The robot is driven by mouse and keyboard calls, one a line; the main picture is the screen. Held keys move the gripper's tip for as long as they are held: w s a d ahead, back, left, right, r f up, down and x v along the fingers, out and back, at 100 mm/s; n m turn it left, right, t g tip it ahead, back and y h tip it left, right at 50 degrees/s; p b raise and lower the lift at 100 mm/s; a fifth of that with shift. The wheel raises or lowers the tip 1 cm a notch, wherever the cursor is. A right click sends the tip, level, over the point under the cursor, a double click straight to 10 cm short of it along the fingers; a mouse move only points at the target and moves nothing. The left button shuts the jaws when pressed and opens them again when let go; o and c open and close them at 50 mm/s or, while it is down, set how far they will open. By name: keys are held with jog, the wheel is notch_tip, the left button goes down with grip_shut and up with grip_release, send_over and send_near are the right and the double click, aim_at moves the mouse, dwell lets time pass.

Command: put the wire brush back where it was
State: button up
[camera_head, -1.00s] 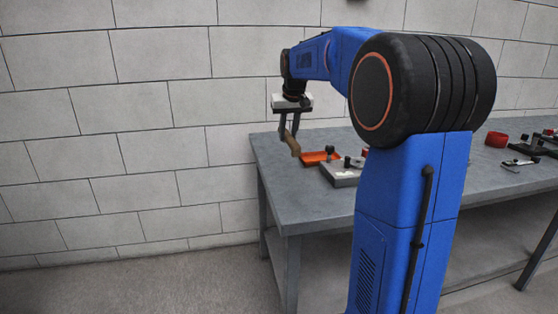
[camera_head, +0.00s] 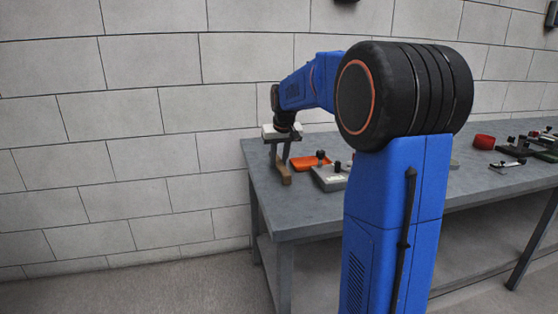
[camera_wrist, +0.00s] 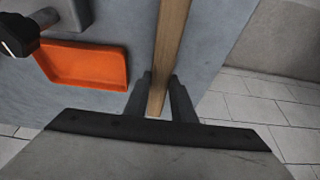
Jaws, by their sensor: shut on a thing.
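My gripper (camera_head: 281,164) is shut on the wire brush (camera_head: 285,175), of which a light brown wooden handle shows. The gripper is low at the left end of the grey workbench (camera_head: 305,215), beside an orange tray. In the wrist view the brush's handle (camera_wrist: 169,50) runs up and away between the two dark fingers (camera_wrist: 160,98), over the grey bench top. Its bristles are not visible, and I cannot tell whether the brush touches the bench.
The orange tray (camera_head: 309,164) lies just right of the brush; it also shows in the wrist view (camera_wrist: 85,66). A grey block with a dark knob (camera_head: 328,178) stands beside it. A red cylinder (camera_head: 484,141) and a dark tool fixture (camera_head: 543,147) are farther right. The bench's left edge is close.

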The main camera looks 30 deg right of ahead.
jog(key=shift+f, duration=0.1)
jog(key=o, duration=1)
jog(key=shift+v, duration=6.15)
